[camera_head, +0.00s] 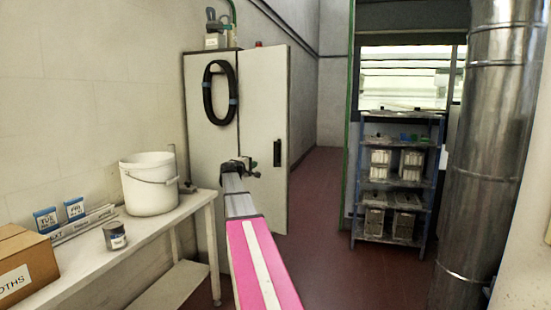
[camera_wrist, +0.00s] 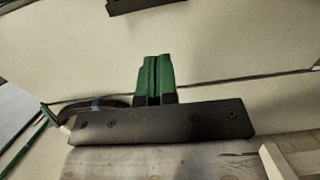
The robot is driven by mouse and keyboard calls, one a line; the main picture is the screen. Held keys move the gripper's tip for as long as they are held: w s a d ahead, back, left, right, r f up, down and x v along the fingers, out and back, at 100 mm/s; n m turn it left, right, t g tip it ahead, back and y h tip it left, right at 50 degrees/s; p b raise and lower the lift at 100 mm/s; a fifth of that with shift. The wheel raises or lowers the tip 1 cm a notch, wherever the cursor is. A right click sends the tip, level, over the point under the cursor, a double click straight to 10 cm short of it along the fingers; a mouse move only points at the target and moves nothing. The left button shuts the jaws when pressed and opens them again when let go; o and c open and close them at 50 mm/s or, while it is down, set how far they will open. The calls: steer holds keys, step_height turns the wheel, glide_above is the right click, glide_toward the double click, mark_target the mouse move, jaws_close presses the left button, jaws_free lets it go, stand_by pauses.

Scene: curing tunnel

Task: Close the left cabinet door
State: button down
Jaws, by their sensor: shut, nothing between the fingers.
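The pale cabinet (camera_head: 200,140) stands against the back wall, with a black hose hanging on its left panel. The left cabinet door (camera_head: 262,100) is the pale panel to the right of that, with a black handle (camera_head: 277,152) near its right edge. How far it stands open is hard to tell. My gripper (camera_head: 240,165) is in front of the cabinet, left of and a little below the handle. In the wrist view, its green fingers (camera_wrist: 155,78) are together and empty, over pale panels with a dark seam. Contact cannot be told.
A bench (camera_head: 165,228) along the left wall holds a white bucket (camera_head: 150,190), a tin (camera_head: 115,236) and a cardboard box (camera_head: 25,265). A blue shelf rack (camera_head: 395,185) and a metal duct (camera_head: 485,150) stand at right. Red floor (camera_head: 318,190) is clear between cabinet and rack.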

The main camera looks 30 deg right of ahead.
steer(key=x, duration=1.4)
steer(key=shift+w+d+r, duration=0.15)
steer(key=shift+d+r, duration=0.15)
steer(key=shift+r, duration=0.2)
